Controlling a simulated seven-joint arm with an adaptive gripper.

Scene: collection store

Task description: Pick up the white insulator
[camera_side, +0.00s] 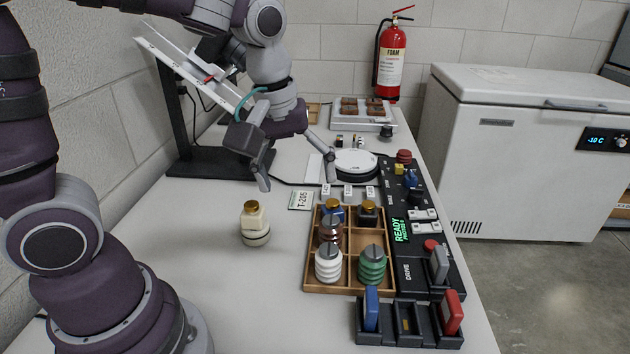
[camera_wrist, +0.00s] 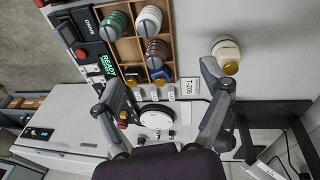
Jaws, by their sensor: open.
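The white insulator (camera_side: 328,265) is ribbed with a grey cap. It stands upright in the front left compartment of the wooden tray (camera_side: 350,290), beside a green ribbed insulator (camera_side: 372,267). It also shows at the top of the wrist view (camera_wrist: 149,20). A brown insulator (camera_side: 330,230) stands in the compartment behind it. A cream insulator (camera_side: 255,223) with a brass-coloured top stands on the bare table left of the tray. My gripper (camera_side: 297,183) is open and empty, above the table behind the tray, apart from every insulator.
Blue (camera_side: 334,212) and black (camera_side: 368,212) pieces fill the back compartments; the middle right one is empty. A control panel (camera_side: 408,265) and a lever block (camera_side: 405,335) border the tray. A white round plate (camera_side: 356,161) lies behind.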

